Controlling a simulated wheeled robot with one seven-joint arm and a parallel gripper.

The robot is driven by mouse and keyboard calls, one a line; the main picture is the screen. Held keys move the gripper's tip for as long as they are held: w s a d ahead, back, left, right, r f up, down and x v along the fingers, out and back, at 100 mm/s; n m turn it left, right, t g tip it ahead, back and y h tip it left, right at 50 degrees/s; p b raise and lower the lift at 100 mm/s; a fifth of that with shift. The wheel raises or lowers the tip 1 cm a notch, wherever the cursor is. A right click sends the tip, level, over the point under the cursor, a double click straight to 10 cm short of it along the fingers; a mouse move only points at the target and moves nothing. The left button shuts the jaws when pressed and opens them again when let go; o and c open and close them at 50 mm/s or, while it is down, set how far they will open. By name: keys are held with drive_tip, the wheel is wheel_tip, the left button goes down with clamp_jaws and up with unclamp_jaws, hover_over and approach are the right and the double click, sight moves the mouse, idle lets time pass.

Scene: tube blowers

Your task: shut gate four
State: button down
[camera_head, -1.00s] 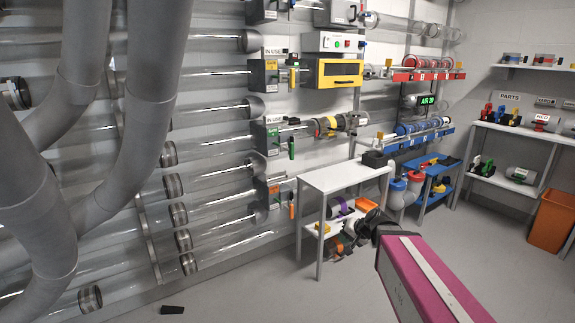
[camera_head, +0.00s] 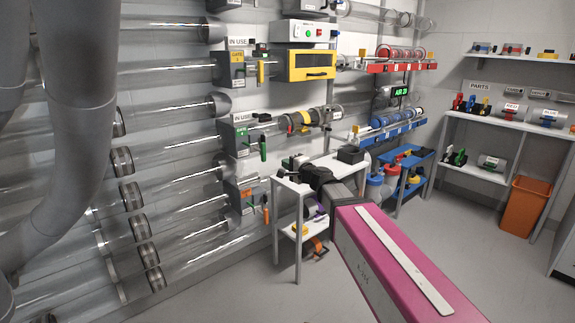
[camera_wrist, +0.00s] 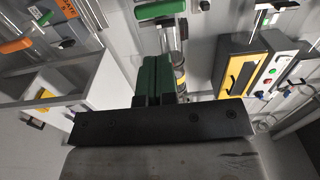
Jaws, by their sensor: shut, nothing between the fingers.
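Gate four is the grey box with an orange label (camera_head: 246,190), the lowest of the column of gates on the wall. Its orange handle (camera_head: 266,215) hangs at its right side. In the wrist view the orange label (camera_wrist: 67,9) and an orange handle (camera_wrist: 14,46) show at the upper left. My gripper (camera_head: 288,163) is over the white table, right of gate four and apart from it. In the wrist view its dark green fingers (camera_wrist: 157,62) are together and empty. A green piece shows beyond them. How far gate four's slide is in cannot be told.
Gate three (camera_head: 240,136) with its green handle (camera_head: 263,147) is just above gate four. Gate two (camera_head: 236,68) is higher, beside the yellow-fronted cabinet (camera_head: 311,65). The white table (camera_head: 290,186) stands below my gripper. Clear tubes run left; the front floor is clear.

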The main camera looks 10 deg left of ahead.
approach(256, 147)
drive_tip(key=shift+w+a+f, duration=0.2)
drive_tip(key=shift+f, duration=0.1)
drive_tip(key=x, duration=1)
drive_tip(key=shift+r, duration=0.1)
drive_tip(key=shift+s+d, duration=0.1)
drive_tip(key=v, duration=1.4)
drive_tip(key=s+d+f+n+g+h, duration=0.35)
drive_tip(key=s+d+f, duration=0.25)
drive_tip(key=d+f, duration=0.5)
drive_tip(key=s+d+f+n+g+h, duration=0.3)
drive_tip(key=s+d+f+n+g, duration=0.15)
drive_tip(key=d+f, duration=0.7)
drive_tip(key=s+d+f+g+h, duration=0.2)
drive_tip(key=s+d, duration=0.4)
drive_tip(key=d, duration=0.3)
drive_tip(key=s+d+f+g+h, duration=0.1)
drive_tip(key=s+d+f+h, duration=0.4)
drive_tip(key=d, duration=0.4)
wheel_tip(256, 147, down, 2)
drive_tip(key=shift+s+f+g, duration=0.2)
drive_tip(key=shift+s+g, duration=0.2)
drive_tip(key=shift+s, duration=0.45)
